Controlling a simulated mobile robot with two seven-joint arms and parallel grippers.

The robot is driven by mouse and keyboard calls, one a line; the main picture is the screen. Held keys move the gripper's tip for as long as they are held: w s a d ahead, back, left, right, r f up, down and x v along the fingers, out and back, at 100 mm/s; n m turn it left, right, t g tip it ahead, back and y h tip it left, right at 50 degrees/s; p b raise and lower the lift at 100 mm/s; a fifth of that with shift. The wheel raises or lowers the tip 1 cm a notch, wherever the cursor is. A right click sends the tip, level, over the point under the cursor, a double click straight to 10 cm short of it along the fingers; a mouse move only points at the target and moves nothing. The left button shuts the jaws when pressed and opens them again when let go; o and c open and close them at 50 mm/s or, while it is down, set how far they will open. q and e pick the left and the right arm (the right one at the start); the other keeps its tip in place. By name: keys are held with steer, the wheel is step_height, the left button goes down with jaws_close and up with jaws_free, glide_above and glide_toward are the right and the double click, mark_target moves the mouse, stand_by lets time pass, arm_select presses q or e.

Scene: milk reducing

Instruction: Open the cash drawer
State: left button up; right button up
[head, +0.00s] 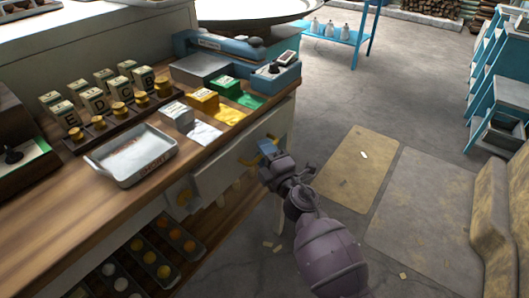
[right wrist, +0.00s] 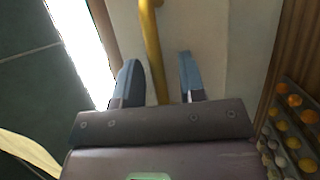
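The cash drawer (head: 225,160) has a pale front set under the wooden counter's edge; I cannot tell whether it stands slightly out. My right gripper (head: 268,149) is at the right part of this front. In the right wrist view its two blue-grey fingers (right wrist: 159,72) are apart. A yellow bar handle (right wrist: 151,40) runs between them on the pale front, nearer the left finger, with a gap visible to the right finger. In the head view the gripper hides that part of the handle. My left gripper is not in view.
The wooden counter (head: 50,220) holds a metal tray (head: 132,155), lettered boxes (head: 95,101), coloured blocks and a blue scale (head: 225,48). Below are trays of round goods (head: 153,262). Floor to the right is open, with a tan bench (head: 497,215) at the right edge.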

jaws_close()
steer(key=shift+s+d, duration=0.1)
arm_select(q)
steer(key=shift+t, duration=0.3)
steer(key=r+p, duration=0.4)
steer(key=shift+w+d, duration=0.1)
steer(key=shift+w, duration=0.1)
arm_select(e)
steer(key=s+d, duration=0.7)
steer(key=d, duration=0.2)
steer(key=s+d, duration=0.7)
steer(key=d, duration=0.3)
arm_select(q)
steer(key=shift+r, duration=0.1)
arm_select(e)
steer(key=shift+d, duration=0.1)
jaws_free()
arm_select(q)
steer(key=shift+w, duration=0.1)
